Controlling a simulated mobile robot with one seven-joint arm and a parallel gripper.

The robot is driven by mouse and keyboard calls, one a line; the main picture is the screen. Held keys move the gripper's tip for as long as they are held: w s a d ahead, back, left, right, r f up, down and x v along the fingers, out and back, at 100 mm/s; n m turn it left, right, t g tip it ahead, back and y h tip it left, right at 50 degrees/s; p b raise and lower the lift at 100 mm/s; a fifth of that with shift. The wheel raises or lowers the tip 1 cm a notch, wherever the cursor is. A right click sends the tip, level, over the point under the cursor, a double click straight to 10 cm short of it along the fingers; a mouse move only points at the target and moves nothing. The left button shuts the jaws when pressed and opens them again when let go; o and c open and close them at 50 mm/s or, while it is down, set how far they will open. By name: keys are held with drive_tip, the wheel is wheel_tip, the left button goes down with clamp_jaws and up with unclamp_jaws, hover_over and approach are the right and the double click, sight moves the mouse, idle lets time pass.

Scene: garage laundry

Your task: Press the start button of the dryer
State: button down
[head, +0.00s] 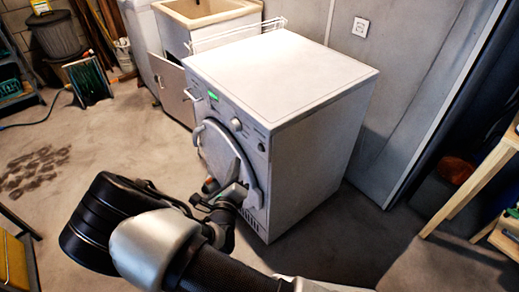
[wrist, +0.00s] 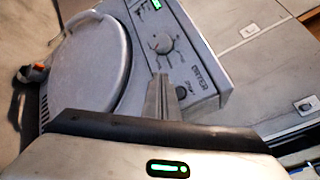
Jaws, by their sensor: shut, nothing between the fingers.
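The dryer (head: 300,80) is a white box in the middle of the head view. Its front panel has a green display (head: 213,96), a round knob (head: 236,124) and a small dark round button (head: 261,147) at the right end. In the wrist view I see the knob (wrist: 163,43), the "DRYER" lettering and a dark button (wrist: 182,88), partly beside my fingers. I cannot read which control is start. My gripper (wrist: 161,90) is shut and empty, in front of the panel's lower part. In the head view, my gripper (head: 236,194) is low before the round door.
The dryer's round door (head: 225,160) bulges out left of my gripper. A sink cabinet (head: 205,20) stands behind the dryer, and a wooden table (head: 480,185) is at the right. The concrete floor in front is mostly clear.

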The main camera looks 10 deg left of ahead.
drive_tip(key=w+d, duration=0.4)
drive_tip(key=shift+w, duration=0.35)
drive_tip(key=shift+w, duration=0.1)
idle(1.8)
drive_tip(key=shift+w+d+p, duration=0.2)
drive_tip(key=shift+d+p, duration=0.05)
drive_tip(key=shift+p, duration=0.15)
drive_tip(key=shift+w+d, duration=0.3)
drive_tip(key=shift+w, duration=0.05)
idle(0.5)
drive_tip(key=shift+s, duration=0.1)
drive_tip(key=shift+s+a+p, duration=0.4)
drive_tip(key=shift+s+a, duration=0.15)
idle(0.4)
drive_tip(key=shift+s+a+p, duration=0.4)
drive_tip(key=shift+s+a, duration=1.25)
drive_tip(key=shift+s, duration=0.25)
